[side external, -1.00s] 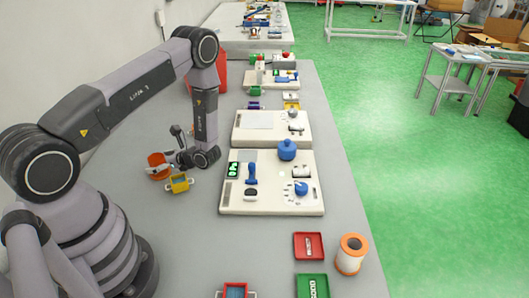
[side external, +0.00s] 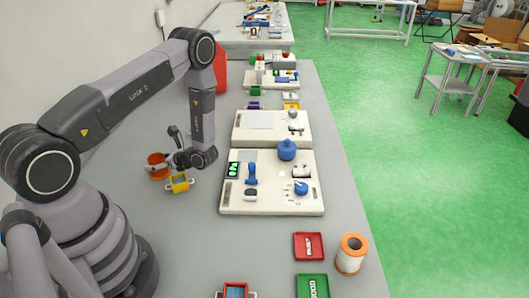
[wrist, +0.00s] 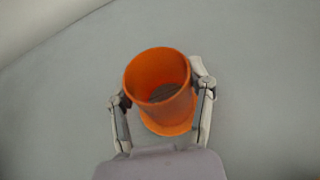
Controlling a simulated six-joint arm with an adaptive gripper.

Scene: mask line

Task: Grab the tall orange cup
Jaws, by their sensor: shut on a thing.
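I cannot tell whether the cup's foot touches the table.
A white board (side external: 270,205) with blue parts lies to the right. A red can (side external: 221,75) stands behind the arm.

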